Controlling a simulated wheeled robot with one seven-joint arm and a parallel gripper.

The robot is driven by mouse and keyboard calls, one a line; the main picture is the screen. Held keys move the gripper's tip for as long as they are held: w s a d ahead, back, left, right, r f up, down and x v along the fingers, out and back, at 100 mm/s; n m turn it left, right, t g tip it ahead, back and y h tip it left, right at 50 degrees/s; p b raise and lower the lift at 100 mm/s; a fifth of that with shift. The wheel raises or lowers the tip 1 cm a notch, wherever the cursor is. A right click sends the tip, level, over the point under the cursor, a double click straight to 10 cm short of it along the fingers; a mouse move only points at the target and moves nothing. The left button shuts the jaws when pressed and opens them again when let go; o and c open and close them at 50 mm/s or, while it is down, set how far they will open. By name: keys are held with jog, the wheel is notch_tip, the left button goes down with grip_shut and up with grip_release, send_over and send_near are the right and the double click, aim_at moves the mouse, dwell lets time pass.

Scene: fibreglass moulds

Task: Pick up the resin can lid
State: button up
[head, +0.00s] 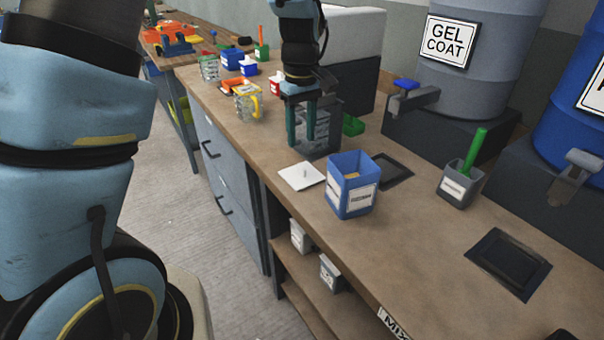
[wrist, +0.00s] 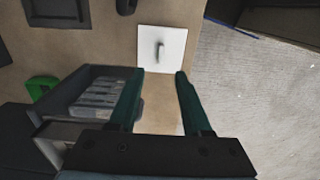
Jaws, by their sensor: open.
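A flat white square lid with a small upright grip in its middle (head: 302,176) lies on the bench near its front edge. It shows clearly in the wrist view (wrist: 150,62), beyond my fingertips. An open-topped blue square can (head: 352,188) with a white label stands right of the lid; the label is too small to read. My gripper (head: 301,140) is open, its two dark green fingers pointing down. It is above the bench, behind the lid in the head view. Nothing is between the fingers in the wrist view (wrist: 160,75).
A dark grey bin (head: 325,143) stands close beside my fingers. A green-handled tool sits in a grey pot (head: 460,188) to the right. Dark trays (head: 508,264) lie on the bench. Drums with taps stand behind. Cups and small boxes (head: 248,66) crowd the far left.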

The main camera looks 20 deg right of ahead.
aim_at(302, 166)
jog(key=shift+s+f+p, duration=0.2)
jog(key=shift+f+p, duration=1.15)
jog(key=shift+f, duration=2.6)
jog(key=shift+c, duration=0.4)
grip_shut()
